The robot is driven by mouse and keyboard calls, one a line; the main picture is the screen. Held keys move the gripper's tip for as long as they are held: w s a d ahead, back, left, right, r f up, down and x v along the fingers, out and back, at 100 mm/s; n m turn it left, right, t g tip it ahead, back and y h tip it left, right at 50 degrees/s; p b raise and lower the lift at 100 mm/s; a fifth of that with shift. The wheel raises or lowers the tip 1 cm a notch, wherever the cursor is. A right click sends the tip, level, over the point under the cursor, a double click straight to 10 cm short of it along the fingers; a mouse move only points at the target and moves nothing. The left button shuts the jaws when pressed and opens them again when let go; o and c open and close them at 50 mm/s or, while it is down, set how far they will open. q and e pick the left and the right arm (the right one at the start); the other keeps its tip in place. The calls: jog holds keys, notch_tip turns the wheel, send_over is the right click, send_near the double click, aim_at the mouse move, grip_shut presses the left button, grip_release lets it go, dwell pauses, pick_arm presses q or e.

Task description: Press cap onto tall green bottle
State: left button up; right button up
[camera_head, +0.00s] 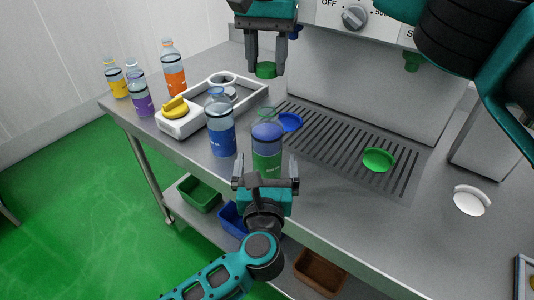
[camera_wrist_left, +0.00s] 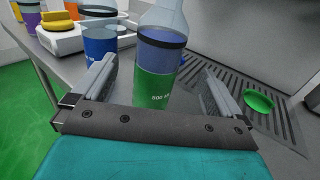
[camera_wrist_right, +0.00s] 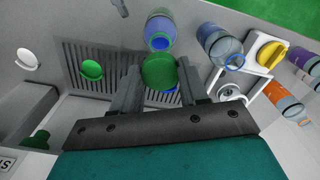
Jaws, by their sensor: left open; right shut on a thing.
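The tall green bottle (camera_head: 267,150), clear above with a green label, stands upright near the front edge of the counter. In the left wrist view the green bottle (camera_wrist_left: 156,75) stands between the fingers of my left gripper (camera_wrist_left: 158,92), which is open. In the head view my left gripper (camera_head: 265,183) is low at the bottle's front. My right gripper (camera_head: 267,62) is shut on a green cap (camera_head: 266,70), held above and behind the bottle. In the right wrist view the green cap (camera_wrist_right: 159,72) sits between the fingertips, with the bottle's mouth beyond it.
A blue-labelled bottle (camera_head: 220,130) stands close left of the green one. A white tray (camera_head: 252,88) with a yellow piece (camera_head: 175,107) is behind it. A blue cap (camera_head: 290,121) and a green dish (camera_head: 378,159) lie on the drain grate (camera_head: 340,150). Orange, purple and yellow bottles stand far left.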

aim_at(267, 134)
pick_arm(q)
jog(key=w, duration=1)
jog(key=shift+d, duration=0.15)
jog(key=c, duration=1.5)
pick_arm(e)
jog(key=shift+f, duration=2.5)
